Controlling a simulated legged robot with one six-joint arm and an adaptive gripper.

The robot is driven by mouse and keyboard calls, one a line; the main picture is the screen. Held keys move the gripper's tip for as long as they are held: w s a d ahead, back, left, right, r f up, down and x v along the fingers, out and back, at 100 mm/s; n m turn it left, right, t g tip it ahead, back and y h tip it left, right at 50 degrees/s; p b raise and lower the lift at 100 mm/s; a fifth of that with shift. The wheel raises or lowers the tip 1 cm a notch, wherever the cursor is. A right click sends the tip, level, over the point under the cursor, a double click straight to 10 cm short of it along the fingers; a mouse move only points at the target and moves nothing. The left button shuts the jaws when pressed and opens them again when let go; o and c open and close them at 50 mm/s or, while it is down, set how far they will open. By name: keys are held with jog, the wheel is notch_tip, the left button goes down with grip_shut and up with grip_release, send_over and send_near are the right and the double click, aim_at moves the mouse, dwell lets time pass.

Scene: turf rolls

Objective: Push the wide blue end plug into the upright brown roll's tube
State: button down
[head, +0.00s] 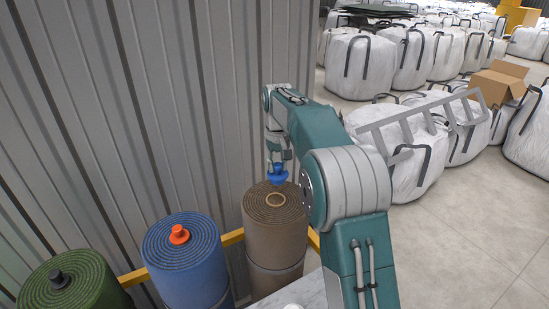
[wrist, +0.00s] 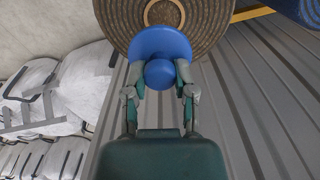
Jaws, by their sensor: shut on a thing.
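The upright brown roll (head: 275,235) stands by the corrugated wall, with a pale tube ring (head: 276,200) in the middle of its spiral top. My gripper (head: 278,160) is above that roll, shut on the wide blue end plug (head: 277,175). In the head view the plug sits over the back part of the roll's top, near the tube. In the wrist view my gripper (wrist: 160,92) pinches the plug's round knob, and the plug's wide disc (wrist: 160,43) covers part of the tube opening (wrist: 163,13) of the brown roll (wrist: 205,15). I cannot tell whether the plug touches the tube.
A blue roll (head: 185,262) with an orange plug (head: 179,234) and a green roll (head: 75,285) with a black plug (head: 58,278) stand to the left. A yellow rail (head: 232,238) runs by the rolls. White bulk bags (head: 405,150), a grey ladder (head: 420,125) and a cardboard box (head: 498,82) are right.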

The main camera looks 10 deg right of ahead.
aim_at(276, 173)
jog(key=shift+s+a, duration=0.15)
jog(key=shift+a, duration=0.25)
jog(key=shift+a+f, duration=0.2)
jog(key=shift+f, duration=0.15)
jog(key=shift+d+f, duration=0.2)
jog(key=shift+f, duration=0.35)
jog(key=shift+d+f, duration=0.15)
jog(key=shift+f, duration=1.05)
jog(key=shift+a+f, duration=0.2)
jog(key=shift+f, duration=0.6)
jog(key=shift+d, duration=0.15)
jog(key=shift+f, duration=1.55)
